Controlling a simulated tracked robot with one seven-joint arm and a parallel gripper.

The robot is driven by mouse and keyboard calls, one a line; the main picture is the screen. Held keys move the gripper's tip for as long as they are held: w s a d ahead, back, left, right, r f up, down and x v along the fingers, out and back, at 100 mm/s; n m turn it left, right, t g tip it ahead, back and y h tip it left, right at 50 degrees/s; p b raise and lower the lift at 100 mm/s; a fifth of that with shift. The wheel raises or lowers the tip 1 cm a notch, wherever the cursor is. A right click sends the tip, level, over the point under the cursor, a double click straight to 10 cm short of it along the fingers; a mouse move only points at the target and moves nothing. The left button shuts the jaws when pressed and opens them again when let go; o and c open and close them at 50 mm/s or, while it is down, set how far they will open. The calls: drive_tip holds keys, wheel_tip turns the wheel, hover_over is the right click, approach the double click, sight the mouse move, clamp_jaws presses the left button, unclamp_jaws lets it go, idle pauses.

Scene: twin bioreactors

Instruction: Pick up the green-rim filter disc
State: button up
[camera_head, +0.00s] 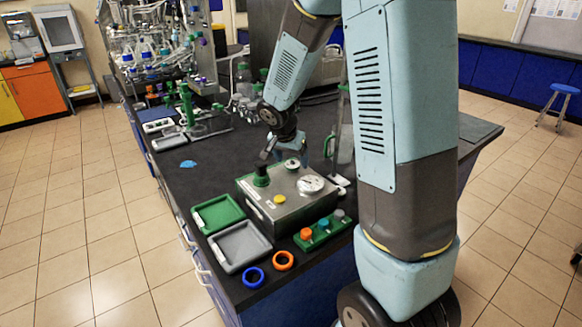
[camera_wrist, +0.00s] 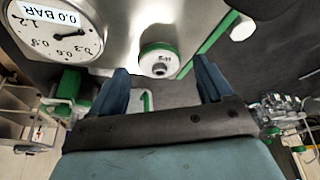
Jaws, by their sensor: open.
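The green-rim filter disc (camera_wrist: 160,60) is white-topped with a green rim and a small dark marking. It sits at the edge of the metal box (camera_head: 285,207), and in the head view the disc (camera_head: 292,163) shows on the box's far side. My gripper (camera_head: 286,152) is open just above the box's far edge, close to the disc. In the wrist view the two blue fingers of my gripper (camera_wrist: 160,68) spread to either side of the disc's lower part, with nothing held between them. Whether either finger touches the disc cannot be told.
The box carries a round pressure gauge (camera_head: 310,184), a green fitting (camera_head: 261,178) and a yellow button (camera_head: 279,199). A green tray (camera_head: 217,213), grey tray (camera_head: 240,246), blue ring (camera_head: 253,277), orange ring (camera_head: 283,260) and green rack (camera_head: 325,230) lie near the front edge.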

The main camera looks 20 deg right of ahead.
drive_tip(key=shift+w+d+f, duration=0.1)
drive_tip(key=shift+f, duration=0.2)
drive_tip(key=c, duration=1.1)
